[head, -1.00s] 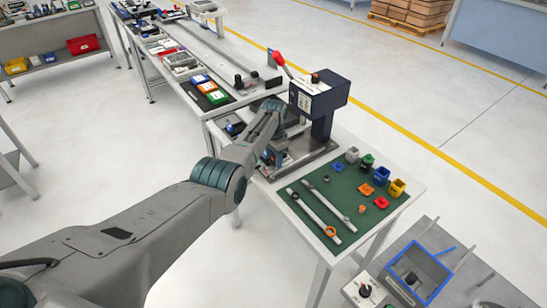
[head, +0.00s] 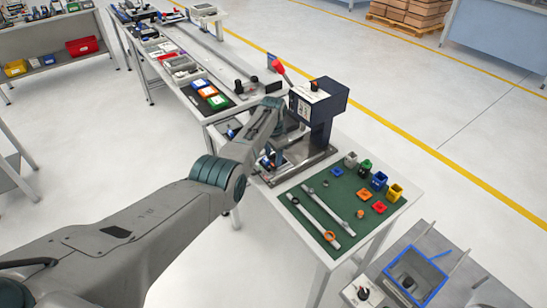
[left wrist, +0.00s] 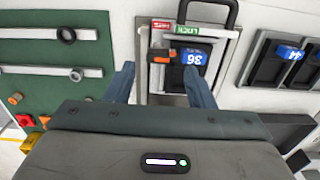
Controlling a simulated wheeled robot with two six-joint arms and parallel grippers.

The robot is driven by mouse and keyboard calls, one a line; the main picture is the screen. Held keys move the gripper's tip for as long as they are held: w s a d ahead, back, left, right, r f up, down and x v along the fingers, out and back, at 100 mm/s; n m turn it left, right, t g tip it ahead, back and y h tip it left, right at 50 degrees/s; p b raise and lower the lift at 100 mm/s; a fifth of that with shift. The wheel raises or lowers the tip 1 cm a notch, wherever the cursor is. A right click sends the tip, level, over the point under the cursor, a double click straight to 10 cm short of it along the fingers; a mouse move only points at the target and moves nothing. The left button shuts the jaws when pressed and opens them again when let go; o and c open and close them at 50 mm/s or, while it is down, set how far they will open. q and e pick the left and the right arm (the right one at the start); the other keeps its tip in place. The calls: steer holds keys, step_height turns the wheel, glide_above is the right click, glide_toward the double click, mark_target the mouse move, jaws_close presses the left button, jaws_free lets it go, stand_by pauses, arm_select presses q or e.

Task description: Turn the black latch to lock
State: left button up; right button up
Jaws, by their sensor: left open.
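In the left wrist view a small black latch bar (left wrist: 176,54) with an orange end lies beside a red label (left wrist: 160,25) and a green LOCK label (left wrist: 187,31). The orange end is on the left, below the red label. A blue plate reading 36 (left wrist: 194,58) sits right of it. My left gripper (left wrist: 160,72) is open and empty, its fingers apart on either side of the latch in the picture; I see no contact. In the head view my left gripper (head: 271,158) is at the press station, and I cannot make out the latch.
A dark blue press (head: 320,98) with a red-ended lever stands just behind the gripper. A green mat (head: 320,212) with rods, rings and coloured cubes lies to the right. A black U-shaped handle (left wrist: 234,14) rises close to the latch. Black bins (left wrist: 275,67) are at the right.

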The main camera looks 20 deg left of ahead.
mark_target(273, 165)
arm_select(q)
step_height(273, 165, up, 3)
steer(key=shift+s+d+r+p, duration=0.1)
steer(key=shift+p, duration=0.6)
steer(key=shift+d+r, duration=0.1)
steer(key=shift+r, duration=0.4)
arm_select(e)
steer(key=r, duration=0.1)
steer(key=s+r, duration=0.1)
steer(key=shift+a+r, duration=0.2)
steer(key=shift+r, duration=0.15)
arm_select(q)
steer(key=shift+f, duration=0.1)
